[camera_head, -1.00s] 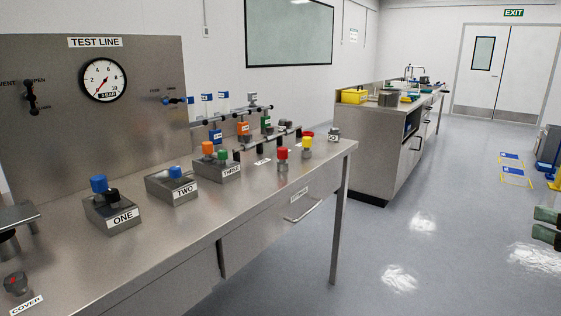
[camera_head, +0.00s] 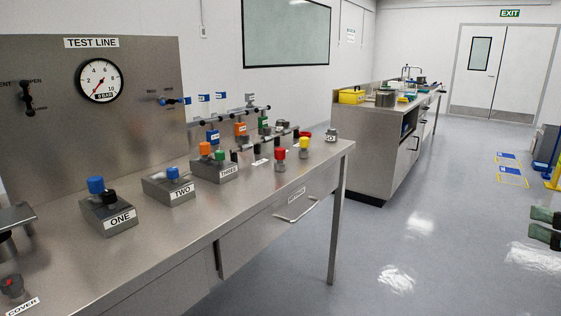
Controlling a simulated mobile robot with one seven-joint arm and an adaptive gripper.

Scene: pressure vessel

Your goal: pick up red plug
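A red plug (camera_head: 280,153), a short cylinder with a red cap on a grey metal lower part, stands upright on the steel bench (camera_head: 255,178) near its right front. A similar yellow-capped plug (camera_head: 305,143) stands close to its right. A second red-topped item (camera_head: 304,133) sits farther back, partly hidden behind the yellow plug.
Metal blocks labelled ONE (camera_head: 118,229), TWO (camera_head: 180,199) and THREE (camera_head: 228,176) stand left of the red plug, with coloured plugs on them. The bench front before the plugs is clear.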

